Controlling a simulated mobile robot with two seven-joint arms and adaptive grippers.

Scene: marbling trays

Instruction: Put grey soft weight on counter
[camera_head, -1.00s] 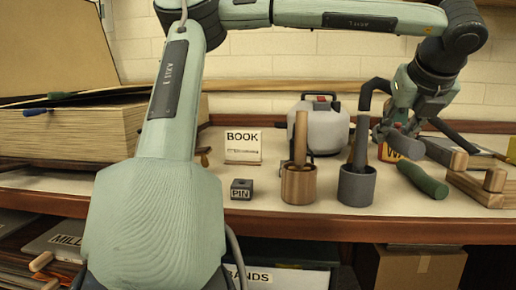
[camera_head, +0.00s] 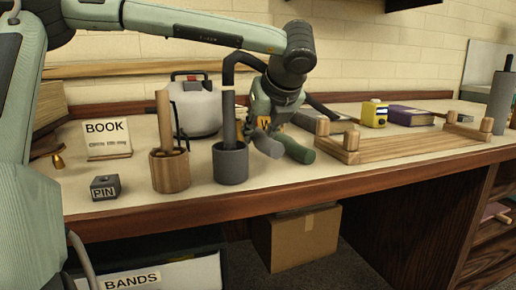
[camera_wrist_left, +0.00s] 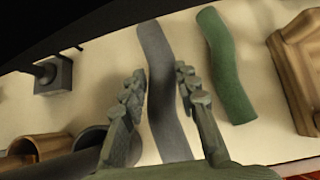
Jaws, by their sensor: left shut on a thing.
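The grey soft weight (camera_head: 267,144) is a grey, tube-like strip on the counter (camera_head: 215,201) side nearest my left gripper (camera_head: 261,118). In the left wrist view the grey soft weight (camera_wrist_left: 162,80) runs between the two fingers of my left gripper (camera_wrist_left: 158,88), which is shut on it. I cannot tell whether the weight touches the counter or is slightly above it. A green soft weight (camera_head: 297,149) lies close to its right, apart from the fingers; it also shows in the wrist view (camera_wrist_left: 226,70). My right gripper is not in view.
A grey cup (camera_head: 231,168) and a wooden cup (camera_head: 170,174) stand left of the gripper. A grey block marked PIN (camera_head: 105,188) and a BOOK sign (camera_head: 107,139) are further left. A wooden frame (camera_head: 400,150) stands right. Bare counter shows at the front.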

